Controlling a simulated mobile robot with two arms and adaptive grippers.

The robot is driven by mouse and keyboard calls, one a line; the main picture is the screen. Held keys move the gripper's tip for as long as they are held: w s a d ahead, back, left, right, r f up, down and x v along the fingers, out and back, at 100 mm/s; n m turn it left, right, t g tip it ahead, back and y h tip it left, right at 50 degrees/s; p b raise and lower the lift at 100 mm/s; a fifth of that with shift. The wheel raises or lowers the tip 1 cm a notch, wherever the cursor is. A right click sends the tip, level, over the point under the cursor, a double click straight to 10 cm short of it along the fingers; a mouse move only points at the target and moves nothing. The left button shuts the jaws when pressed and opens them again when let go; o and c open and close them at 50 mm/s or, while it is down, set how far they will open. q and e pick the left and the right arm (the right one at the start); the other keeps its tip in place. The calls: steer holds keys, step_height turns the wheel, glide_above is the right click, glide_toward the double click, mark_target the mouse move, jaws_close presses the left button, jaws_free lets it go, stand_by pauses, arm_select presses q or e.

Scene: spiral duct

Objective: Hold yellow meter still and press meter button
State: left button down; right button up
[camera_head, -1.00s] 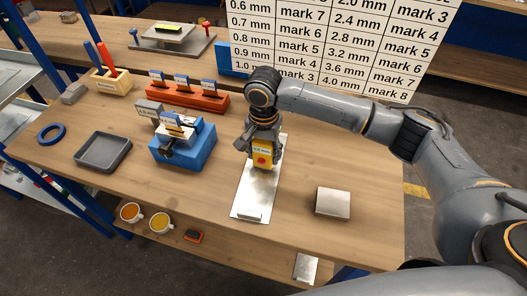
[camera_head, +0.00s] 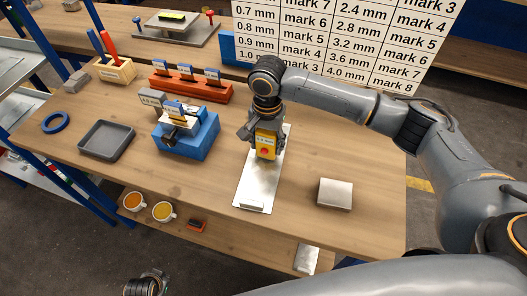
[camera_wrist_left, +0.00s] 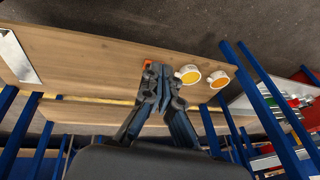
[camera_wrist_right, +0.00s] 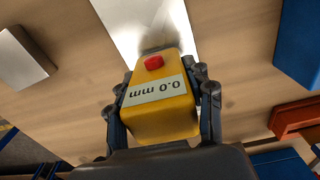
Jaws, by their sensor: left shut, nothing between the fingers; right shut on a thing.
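The yellow meter (camera_head: 267,143) stands over the metal plate (camera_head: 256,190) on the bench. Its red button (camera_head: 265,151) faces the head camera. In the right wrist view the meter (camera_wrist_right: 160,112) shows a "0.0 mm" label and the red button (camera_wrist_right: 153,62). My right gripper (camera_head: 258,135) is shut on the meter, one finger on each side; it also shows in the right wrist view (camera_wrist_right: 163,105). My left gripper (camera_wrist_left: 160,80) is shut and empty, in front of the bench's lower shelf. In the head view only part of my left arm shows at the bottom edge.
A blue vise (camera_head: 187,140), a grey tray (camera_head: 106,141) and a red rack (camera_head: 190,86) stand left of the meter. A metal block (camera_head: 335,194) lies to its right. Two cups (camera_head: 162,211) sit on the lower shelf.

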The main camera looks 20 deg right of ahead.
mark_target(245, 200)
arm_select(q)
steer(key=w+d+r+m+t, duration=0.1)
steer(key=w+r+m, duration=0.1)
steer(key=w+r, duration=0.4)
steer(key=w+d+r+m+t, duration=0.15)
steer(key=w+r, duration=0.25)
steer(key=r, duration=0.5)
steer(key=w+d+r+m+h, duration=0.1)
steer(key=d+r+m, duration=0.15)
steer(key=r, duration=0.65)
steer(key=d+r+m+h, duration=0.1)
steer(key=d+r+m, duration=0.15)
steer(key=r, duration=0.65)
steer(key=w+d+r+t+h, duration=0.1)
steer(key=w+d+r+h, duration=0.2)
steer(key=d, duration=0.4)
steer(key=w+d+r+t+h, duration=0.1)
steer(key=w+d+r, duration=0.1)
steer(key=d+r, duration=0.35)
steer(key=s+d+f+g+h, duration=0.1)
steer(key=s+d, duration=0.2)
steer(key=s+d+f+n+g+h, duration=0.1)
steer(key=s+d+f, duration=0.1)
steer(key=s+d, duration=0.2)
steer(key=s+d+f+n+g+h, duration=0.1)
steer(key=s+d+f, duration=0.1)
steer(key=s+d, duration=0.2)
steer(key=shift+s+d+f+n+g+h, duration=0.15)
steer(key=shift+n+g+h, duration=0.1)
steer(key=shift+g+h, duration=0.15)
